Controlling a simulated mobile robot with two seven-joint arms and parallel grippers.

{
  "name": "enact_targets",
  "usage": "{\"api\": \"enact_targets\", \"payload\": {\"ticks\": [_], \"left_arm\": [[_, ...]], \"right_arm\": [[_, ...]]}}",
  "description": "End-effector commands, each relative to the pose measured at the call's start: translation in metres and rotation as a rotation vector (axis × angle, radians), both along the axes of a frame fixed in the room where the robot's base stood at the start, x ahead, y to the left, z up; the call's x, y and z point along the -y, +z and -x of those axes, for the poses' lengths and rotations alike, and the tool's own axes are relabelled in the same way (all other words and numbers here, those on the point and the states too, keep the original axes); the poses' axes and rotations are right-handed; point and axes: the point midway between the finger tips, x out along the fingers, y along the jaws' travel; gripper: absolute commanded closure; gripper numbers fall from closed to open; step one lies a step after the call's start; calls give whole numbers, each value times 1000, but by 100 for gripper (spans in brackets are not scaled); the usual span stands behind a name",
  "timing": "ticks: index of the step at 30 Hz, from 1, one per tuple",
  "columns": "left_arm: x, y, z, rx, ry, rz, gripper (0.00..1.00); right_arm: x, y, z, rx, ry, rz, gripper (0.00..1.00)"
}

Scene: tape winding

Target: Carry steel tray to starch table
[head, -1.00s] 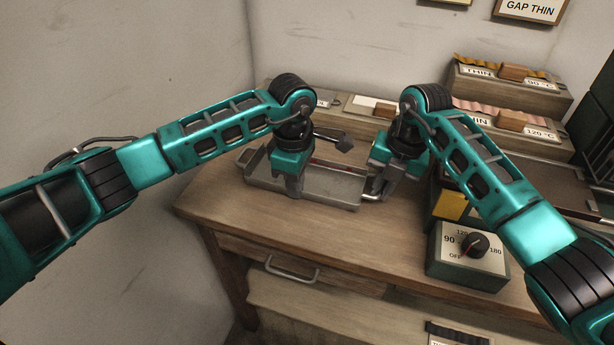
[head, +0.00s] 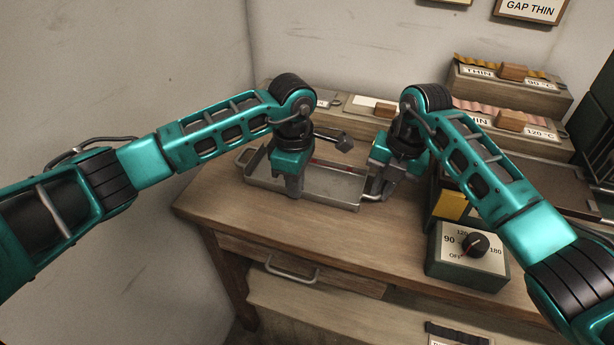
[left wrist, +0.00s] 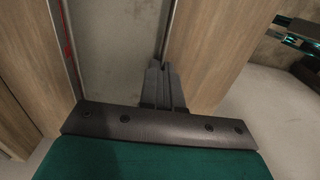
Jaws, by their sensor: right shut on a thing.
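The steel tray (head: 335,186) lies flat on the wooden table, a shallow grey box with a loop handle at each short end. My right gripper (head: 377,194) is shut on the handle at the tray's right end. My left gripper (head: 294,192) is at the tray's near long wall, pointing down. In the left wrist view its two fingers (left wrist: 161,68) are close together beside the tray's wall, with the tray floor (left wrist: 115,45) to their left. I see no clear grip on the wall. The tray's left handle is free. No starch table can be picked out.
A dial box (head: 467,256) stands on the table at the right front. Stepped sample stands (head: 505,90) and a dark flat plate (head: 548,186) fill the right and back. The table's front-left top (head: 235,217) is clear. A wall closes off the left.

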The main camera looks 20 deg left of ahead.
Motion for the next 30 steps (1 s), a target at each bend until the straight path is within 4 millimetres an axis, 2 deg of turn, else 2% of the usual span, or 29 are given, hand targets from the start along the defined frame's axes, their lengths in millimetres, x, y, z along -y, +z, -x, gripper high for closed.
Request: {"api": "enact_targets", "payload": {"ticks": [13,30], "left_arm": [[-1,7,-1,1,1,-2,100],[-1,51,0,0,1,-3,100]], "right_arm": [[0,7,-1,3,-1,0,100],[1,51,-1,3,-1,1,100]]}}
